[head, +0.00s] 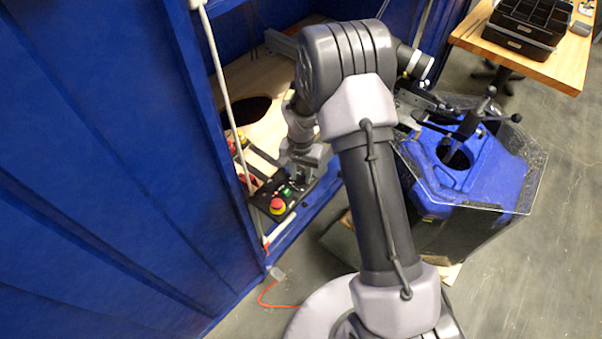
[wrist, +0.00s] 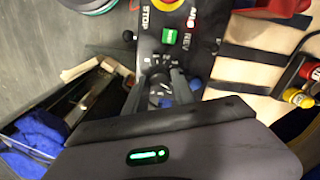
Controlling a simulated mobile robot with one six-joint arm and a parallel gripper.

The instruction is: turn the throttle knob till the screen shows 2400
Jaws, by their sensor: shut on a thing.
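The black control panel (head: 292,213) sits on the ledge inside the blue enclosure. It carries a red stop button on a yellow base (head: 277,206) and a green button (wrist: 169,36). My gripper (wrist: 161,88) points at the panel and is shut on the throttle knob (wrist: 160,76), which is dark and mostly hidden between the fingers. In the head view my gripper (head: 303,160) is over the panel's far part and hides the knob. I see no screen reading in either view.
A blue tank (head: 485,170) with a clear lid stands right of my arm. A wooden table (head: 560,60) with a black tray (head: 525,25) is at upper right. A white pipe (head: 222,90) runs down the enclosure's front. Red and yellow parts (wrist: 298,97) lie beside the panel.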

